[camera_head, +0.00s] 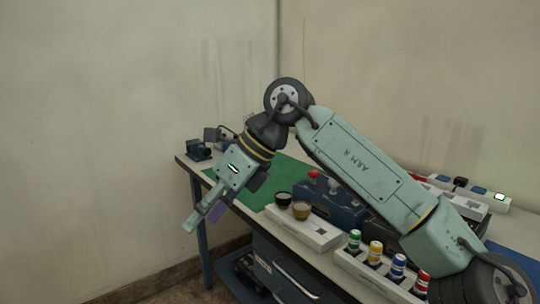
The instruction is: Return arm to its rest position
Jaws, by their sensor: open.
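The far finger is partly hidden behind the near one and the gripper body. The gripper looks apart from the objects on the table.
The table (252,217) carries a green mat (285,172), a white block with two round cups (302,228) and a rack of colour-capped bottles (375,270). A blue box with a red knob (331,200) stands behind. A small dark device (198,150) sits at the far left corner. Open space lies left of the table.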

